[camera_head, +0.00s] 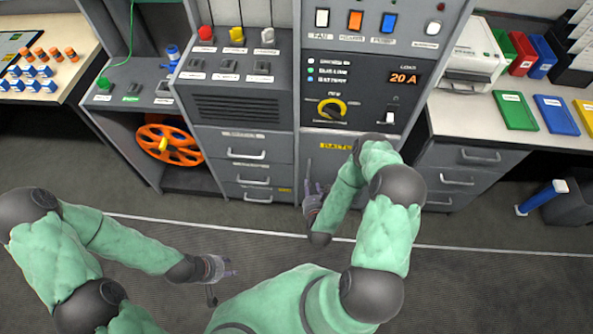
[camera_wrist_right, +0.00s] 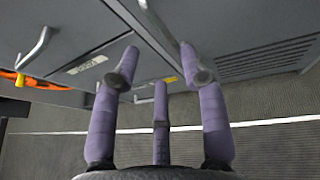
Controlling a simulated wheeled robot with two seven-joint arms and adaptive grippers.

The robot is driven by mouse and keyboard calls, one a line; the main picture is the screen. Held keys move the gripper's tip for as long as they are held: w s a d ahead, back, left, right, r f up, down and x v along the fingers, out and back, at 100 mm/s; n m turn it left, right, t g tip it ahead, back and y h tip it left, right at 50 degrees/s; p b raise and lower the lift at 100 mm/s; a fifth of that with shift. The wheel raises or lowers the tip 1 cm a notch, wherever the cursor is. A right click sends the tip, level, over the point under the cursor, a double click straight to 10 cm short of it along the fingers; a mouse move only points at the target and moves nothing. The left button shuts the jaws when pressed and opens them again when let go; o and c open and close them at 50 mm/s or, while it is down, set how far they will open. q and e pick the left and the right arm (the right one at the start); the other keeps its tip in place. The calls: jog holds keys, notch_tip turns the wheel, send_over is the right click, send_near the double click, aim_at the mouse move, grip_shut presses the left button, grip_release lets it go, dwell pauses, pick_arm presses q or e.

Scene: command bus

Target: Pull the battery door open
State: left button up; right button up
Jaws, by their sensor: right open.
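The battery door (camera_head: 345,175) is the grey lower panel with a yellow label under the dial console; it looks closed. A thin upright handle (camera_head: 308,167) is on its left side. My right gripper (camera_head: 311,187) is in front of the door's left edge, just below the handle. In the right wrist view its purple fingers (camera_wrist_right: 158,75) are spread and empty, and the handle bar (camera_wrist_right: 157,24) lies ahead between the fingertips. Contact is not visible. My left gripper (camera_head: 232,266) is low over the floor, away from the cabinets, with its fingers apart and empty.
Drawers with bar handles (camera_head: 246,154) stand left of the door; one such handle (camera_wrist_right: 35,48) is near my right fingers. An orange reel (camera_head: 168,143) sits in an open bay. A drawer unit (camera_head: 455,165) stands right of the door. Floor in front is clear.

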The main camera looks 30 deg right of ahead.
aim_at(308, 173)
jog(key=b+x, duration=0.3)
jog(key=x, duration=0.6)
jog(key=shift+w+d+f+b, duration=0.1)
jog(key=shift+d+f+b, duration=0.1)
jog(key=shift+b, duration=0.2)
jog(key=shift+w+d+f, duration=0.1)
jog(key=shift+w+f, duration=0.05)
jog(key=shift+w, duration=0.4)
grip_shut()
